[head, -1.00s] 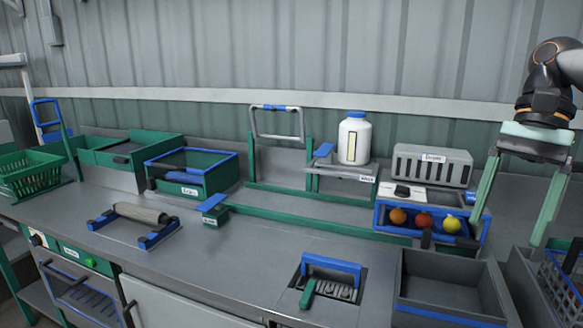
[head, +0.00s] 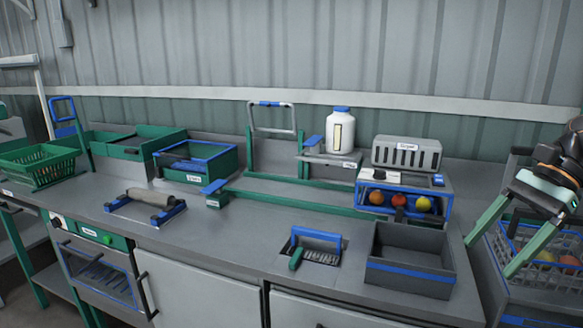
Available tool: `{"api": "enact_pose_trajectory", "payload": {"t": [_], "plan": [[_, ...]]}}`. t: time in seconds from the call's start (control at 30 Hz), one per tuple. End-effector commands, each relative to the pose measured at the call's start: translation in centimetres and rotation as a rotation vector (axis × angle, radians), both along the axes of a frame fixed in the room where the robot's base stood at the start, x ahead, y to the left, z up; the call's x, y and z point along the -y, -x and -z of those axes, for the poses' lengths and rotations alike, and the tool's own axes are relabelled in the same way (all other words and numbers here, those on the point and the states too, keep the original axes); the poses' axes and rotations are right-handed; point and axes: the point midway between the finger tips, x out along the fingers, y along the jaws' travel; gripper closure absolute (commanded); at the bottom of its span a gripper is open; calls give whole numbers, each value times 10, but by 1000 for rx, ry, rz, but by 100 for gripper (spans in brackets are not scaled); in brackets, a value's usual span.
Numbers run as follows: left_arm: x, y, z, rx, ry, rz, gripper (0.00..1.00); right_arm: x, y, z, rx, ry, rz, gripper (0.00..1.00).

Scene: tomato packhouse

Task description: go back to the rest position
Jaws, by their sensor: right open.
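My right gripper (head: 488,248) is at the right edge of the head view. Its two green fingers are spread apart with nothing between them, and they point down and to the left. It is in front of the wire basket and to the right of the grey bin. My left gripper is not in view.
A grey bin with a blue stripe (head: 412,272) stands at the counter's front right. A wire basket (head: 503,243) with fruit is beside it. Behind are a blue-framed box (head: 447,204) with several fruits and a white bottle (head: 340,133). The counter's middle (head: 255,222) is clear.

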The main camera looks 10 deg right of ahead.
Motion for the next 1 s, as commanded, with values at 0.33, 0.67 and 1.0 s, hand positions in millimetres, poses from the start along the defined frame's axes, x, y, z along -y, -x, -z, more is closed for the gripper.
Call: {"api": "enact_pose_trajectory", "payload": {"t": [0.33,0.67,1.0], "plan": [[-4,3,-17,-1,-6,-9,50,29,-16,108,-242,-514,766,20],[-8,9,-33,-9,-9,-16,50,27,1,223,-726,-1052,1500,20],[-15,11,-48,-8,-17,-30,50,-35,57,334,-1470,-1584,2145,20]]}}
